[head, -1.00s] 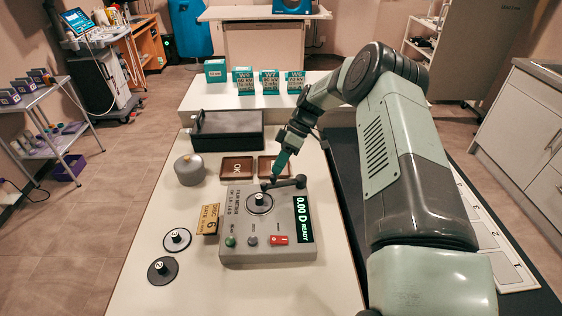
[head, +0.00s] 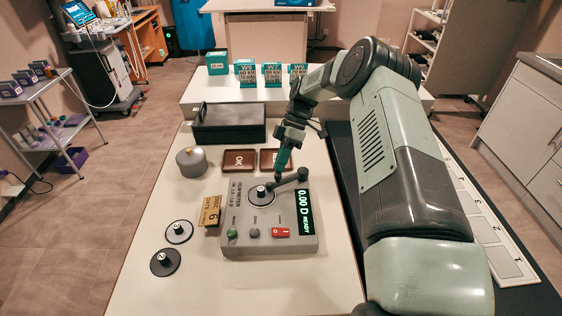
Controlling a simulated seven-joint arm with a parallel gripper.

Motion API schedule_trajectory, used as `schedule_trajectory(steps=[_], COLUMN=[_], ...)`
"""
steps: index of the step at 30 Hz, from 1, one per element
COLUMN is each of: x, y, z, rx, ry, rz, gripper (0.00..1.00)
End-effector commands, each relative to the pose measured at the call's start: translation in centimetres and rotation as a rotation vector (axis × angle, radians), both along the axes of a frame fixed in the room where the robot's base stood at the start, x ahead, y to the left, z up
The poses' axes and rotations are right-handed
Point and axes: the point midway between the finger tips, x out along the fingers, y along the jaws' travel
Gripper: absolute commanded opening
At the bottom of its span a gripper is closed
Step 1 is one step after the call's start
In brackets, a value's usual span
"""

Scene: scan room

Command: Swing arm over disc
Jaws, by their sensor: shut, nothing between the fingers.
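The grey meter box (head: 243,242) sits on the white table, its display reading "0.00 D READY". A dark disc (head: 256,202) with a small knob lies on its top. The meter's dark swing arm (head: 288,180) runs from a pivot at the box's back right corner toward the left and front. Its free end is at the disc's back right edge, close to the knob; I cannot tell if it is fully over the disc. My gripper (head: 279,173) is shut and empty, pointing down just behind the swing arm's free end. It appears to touch it, but contact is unclear.
Two loose discs, a white-rimmed one (head: 179,232) and a black one (head: 165,262), lie left. Behind are a grey round pot (head: 191,162), brown trays (head: 239,160) and a black case (head: 228,133). The front table is clear.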

Motion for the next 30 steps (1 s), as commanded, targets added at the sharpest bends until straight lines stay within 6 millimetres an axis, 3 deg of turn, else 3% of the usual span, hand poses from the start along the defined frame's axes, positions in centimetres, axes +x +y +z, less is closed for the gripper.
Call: schedule_trajectory(steps=[8, 20, 30], x=[0.4, 4.1, 5.2], y=[-0.3, -3.0, -3.7], z=[0.7, 6.8, 8.6], rx=[-0.001, 0.000, 0.000], ry=[0.001, -0.003, 0.000], rz=[0.000, -0.001, 0.000], gripper=[0.00, 0.00, 0.00])
